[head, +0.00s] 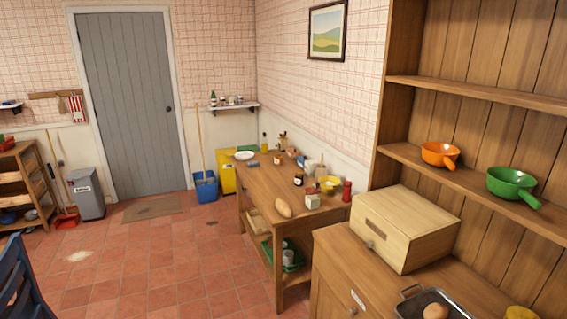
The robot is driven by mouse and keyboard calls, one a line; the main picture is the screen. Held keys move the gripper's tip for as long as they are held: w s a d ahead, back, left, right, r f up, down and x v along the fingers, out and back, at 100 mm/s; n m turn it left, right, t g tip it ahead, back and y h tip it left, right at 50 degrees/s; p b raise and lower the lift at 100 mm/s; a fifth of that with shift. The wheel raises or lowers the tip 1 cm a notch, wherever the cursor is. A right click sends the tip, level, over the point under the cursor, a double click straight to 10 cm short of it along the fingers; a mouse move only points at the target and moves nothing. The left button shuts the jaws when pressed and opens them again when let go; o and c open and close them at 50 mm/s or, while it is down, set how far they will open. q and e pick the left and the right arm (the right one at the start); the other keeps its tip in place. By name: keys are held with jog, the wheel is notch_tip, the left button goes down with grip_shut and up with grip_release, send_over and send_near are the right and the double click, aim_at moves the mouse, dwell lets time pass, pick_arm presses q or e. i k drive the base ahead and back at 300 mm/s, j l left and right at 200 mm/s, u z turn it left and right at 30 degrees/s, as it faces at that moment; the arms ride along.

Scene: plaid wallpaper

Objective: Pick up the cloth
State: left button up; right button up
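A red-and-white striped cloth (76,108) hangs from a wooden peg rail (55,94) on the far wall at the left, beside the grey door. A small beige item (61,105) hangs next to it on the same rail; it is too small to tell what it is. Neither of my grippers is in the head view.
A wooden worktable (262,190) with food and jars stands in the middle right. A dresser (330,262) with a wooden box (407,225) is at the right. A grey bin (87,192), red dustpan (66,218) and wooden shelf unit (28,165) stand below the rail. A blue chair (22,285) is front left.

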aim_at(254, 164)
jog(key=i+j+u, duration=0.4)
jog(key=i+u, duration=0.55)
jog(key=i, duration=0.2)
jog(key=i+j, duration=0.1)
jog(key=i, duration=0.7)
jog(key=i+z, duration=0.1)
jog(key=i, duration=0.75)
jog(key=i+j+z, duration=0.1)
jog(key=i+z, duration=0.3)
jog(key=i+j+z, duration=0.2)
jog(key=z, duration=0.15)
jog(key=i+j+z, duration=0.6)
jog(key=z, duration=0.15)
jog(key=i+j+z, duration=0.15)
jog(key=j+z, duration=0.25)
jog(key=i+j+z, duration=0.1)
jog(key=j+z, duration=1)
jog(key=i+l, duration=0.05)
